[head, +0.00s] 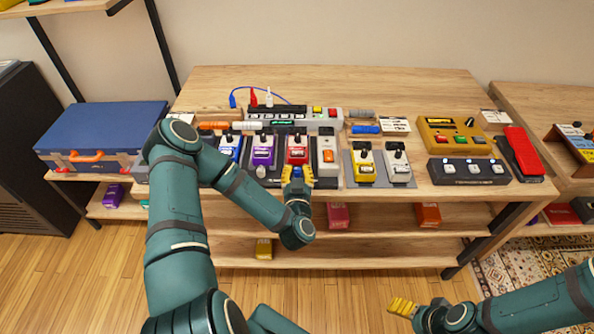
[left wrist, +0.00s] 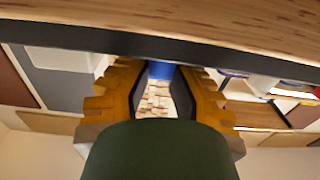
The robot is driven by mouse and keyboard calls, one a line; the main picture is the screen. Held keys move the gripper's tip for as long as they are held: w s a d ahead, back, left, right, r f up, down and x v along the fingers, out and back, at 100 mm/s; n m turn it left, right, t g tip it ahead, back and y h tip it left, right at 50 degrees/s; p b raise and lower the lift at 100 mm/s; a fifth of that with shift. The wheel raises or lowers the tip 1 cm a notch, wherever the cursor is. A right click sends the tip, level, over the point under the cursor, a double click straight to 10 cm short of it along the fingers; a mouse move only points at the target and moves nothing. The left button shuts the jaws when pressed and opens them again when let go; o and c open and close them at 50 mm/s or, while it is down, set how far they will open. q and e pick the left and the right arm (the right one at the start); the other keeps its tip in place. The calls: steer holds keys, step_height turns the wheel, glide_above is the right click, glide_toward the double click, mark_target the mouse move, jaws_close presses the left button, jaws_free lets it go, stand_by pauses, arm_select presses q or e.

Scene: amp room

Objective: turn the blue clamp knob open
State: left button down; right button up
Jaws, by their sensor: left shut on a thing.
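The blue clamp knob (left wrist: 161,70) shows as a small blue patch between the yellow fingers of my left gripper (left wrist: 157,90) in the left wrist view. It is close to the dark front edge of the tabletop. In the head view my left gripper (head: 297,173) is at the front edge of the wooden table, just in front of a red pedal (head: 297,147). It is shut on the knob, and the fingers hide most of it. My right gripper (head: 402,307) is low at the bottom right, away from the table; its finger gap does not show clearly.
Several pedals, including a purple one (head: 262,150) and a yellow one (head: 364,165), stand on the table. A blue case (head: 103,127) lies at the left. Lower shelves (head: 370,250) hold more pedals below the tabletop. The floor at the front left is clear.

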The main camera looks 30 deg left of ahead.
arm_select(q)
steer(key=shift+r, duration=0.2)
steer(key=c, duration=0.8)
jaws_free()
steer(key=shift+o, duration=0.2)
steer(key=shift+f, duration=0.1)
steer(key=v, duration=0.3)
steer(key=shift+s+d+f, duration=0.5)
steer(key=shift+s+d, duration=0.05)
steer(key=shift+s, duration=0.2)
glide_toward(298, 174)
steer(key=shift+s+d+r, duration=0.2)
steer(key=shift+s, duration=0.2)
steer(key=shift+s+d+r, duration=0.2)
steer(key=shift+s+r, duration=0.05)
steer(key=shift+s, duration=0.15)
